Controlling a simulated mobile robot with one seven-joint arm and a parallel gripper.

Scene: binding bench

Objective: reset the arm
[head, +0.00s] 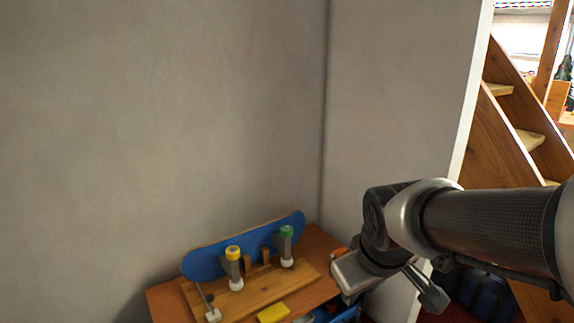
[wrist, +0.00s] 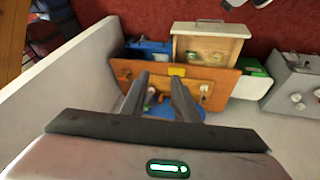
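My gripper (wrist: 159,82) shows in the wrist view with its two fingers apart and nothing visible between them. It points down towards the wooden bench (wrist: 225,82). In the head view my arm reaches in from the right, and the hand is beside the bench's right end; its fingertips cannot be made out there. The bench (head: 163,300) carries a blue board (head: 205,263) standing on edge on a wooden base. Two posts stand in front of it, one with a yellow top (head: 233,253) and one with a green top (head: 287,231).
A yellow block (head: 273,313) lies at the bench's front. Grey walls (head: 160,120) close in behind and to the right. Wooden stairs (head: 520,130) are at far right. The wrist view shows a pale wooden drawer (wrist: 208,42), a blue box (wrist: 150,48) and a grey knobbed unit (wrist: 297,80).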

